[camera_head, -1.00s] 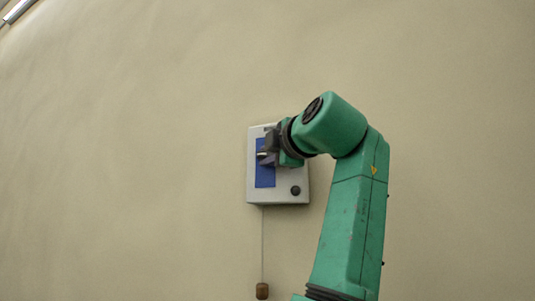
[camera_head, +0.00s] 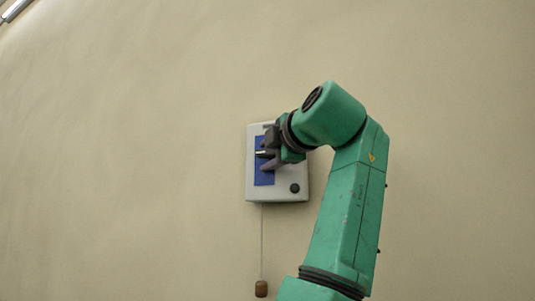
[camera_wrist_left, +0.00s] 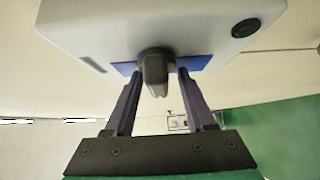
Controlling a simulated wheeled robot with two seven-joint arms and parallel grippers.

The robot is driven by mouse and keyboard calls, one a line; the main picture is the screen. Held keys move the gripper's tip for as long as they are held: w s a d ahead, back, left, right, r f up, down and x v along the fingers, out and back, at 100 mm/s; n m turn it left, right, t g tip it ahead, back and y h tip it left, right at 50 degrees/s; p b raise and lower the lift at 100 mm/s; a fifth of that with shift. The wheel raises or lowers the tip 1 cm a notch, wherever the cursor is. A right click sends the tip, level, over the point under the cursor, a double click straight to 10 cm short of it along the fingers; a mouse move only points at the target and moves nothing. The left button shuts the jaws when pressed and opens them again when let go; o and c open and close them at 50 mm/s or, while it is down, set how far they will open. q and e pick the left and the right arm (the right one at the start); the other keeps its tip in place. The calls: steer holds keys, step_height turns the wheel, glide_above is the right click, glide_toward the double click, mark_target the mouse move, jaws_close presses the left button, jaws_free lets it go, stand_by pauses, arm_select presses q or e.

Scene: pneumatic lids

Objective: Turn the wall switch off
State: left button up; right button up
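The wall switch is a pale grey box (camera_head: 291,174) with a blue panel (camera_head: 264,178) and a short lever (camera_head: 261,154) sticking out. In the left wrist view the box (camera_wrist_left: 190,28) fills the top, and the dark lever (camera_wrist_left: 155,68) points toward the camera. My left gripper (camera_head: 266,155) is at the blue panel. In the left wrist view its two fingers (camera_wrist_left: 159,72) stand apart, one on each side of the lever, with narrow gaps showing. Part of the box's right side is hidden behind my left wrist. My right gripper is not in view.
A brown weight (camera_head: 261,289) hangs on a thin cord below the box. A round black knob (camera_head: 294,188) sits at the box's lower right. The beige wall (camera_head: 120,160) around the box is bare.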

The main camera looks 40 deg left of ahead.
arm_select(q)
steer(key=v, duration=1.4)
steer(key=shift+d, duration=0.15)
steer(key=shift+s+d, duration=0.1)
